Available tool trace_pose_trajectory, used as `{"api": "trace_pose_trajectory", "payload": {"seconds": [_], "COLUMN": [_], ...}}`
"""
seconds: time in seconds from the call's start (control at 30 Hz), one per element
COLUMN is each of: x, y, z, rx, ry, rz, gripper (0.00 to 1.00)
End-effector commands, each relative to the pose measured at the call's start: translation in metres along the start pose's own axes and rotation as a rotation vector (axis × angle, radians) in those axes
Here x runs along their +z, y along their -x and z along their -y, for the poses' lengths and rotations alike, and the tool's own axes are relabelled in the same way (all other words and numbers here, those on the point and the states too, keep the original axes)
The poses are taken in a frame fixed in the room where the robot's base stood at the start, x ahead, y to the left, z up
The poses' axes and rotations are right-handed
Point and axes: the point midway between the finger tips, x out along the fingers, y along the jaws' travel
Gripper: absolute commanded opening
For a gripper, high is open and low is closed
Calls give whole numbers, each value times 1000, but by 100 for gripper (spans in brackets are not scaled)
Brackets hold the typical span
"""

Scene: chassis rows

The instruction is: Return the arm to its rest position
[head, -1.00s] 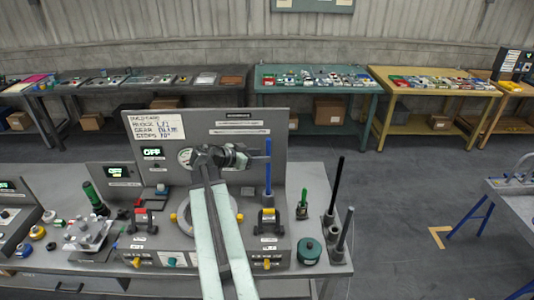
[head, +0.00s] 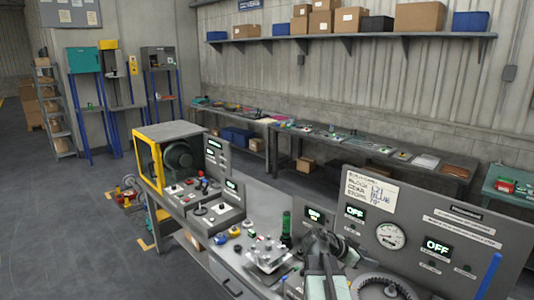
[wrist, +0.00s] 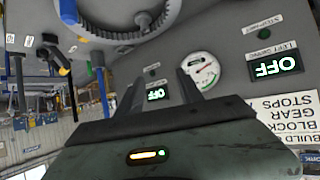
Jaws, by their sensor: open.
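My arm (head: 316,285) reaches up from the bottom edge of the head view, over the bench in front of the grey control panel. My gripper (wrist: 160,88) shows in the wrist view with its two dark fingers apart and nothing held between them. Behind the fingers is the grey panel with a round white gauge (wrist: 201,70) and green OFF displays (wrist: 275,67). In the head view the gripper end is dark and partly runs into the panel behind it, so its fingertips are hard to make out.
A green cylinder (head: 286,225) and a block fixture (head: 268,255) stand left of the arm. A ring (head: 385,288) and a blue rod (head: 489,275) are to the right. A yellow-framed machine (head: 176,150) is further left.

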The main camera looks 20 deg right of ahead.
Motion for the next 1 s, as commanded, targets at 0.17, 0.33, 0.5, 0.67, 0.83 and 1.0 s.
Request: {"api": "trace_pose_trajectory", "payload": {"seconds": [0.17, 0.33, 0.5, 0.67, 0.83, 1.0], "x": [130, 248, 342, 364, 365, 365], "y": [90, 181, 268, 299, 300, 300], "z": [46, 50, 13, -10, -13, -12], "rx": [-164, -330, -571, -791, -849, -849], "ry": [244, 596, 1084, 1413, 1529, 1530], "rz": [204, 422, 682, 796, 769, 767], "gripper": [43, 43, 43, 43, 43, 43]}}
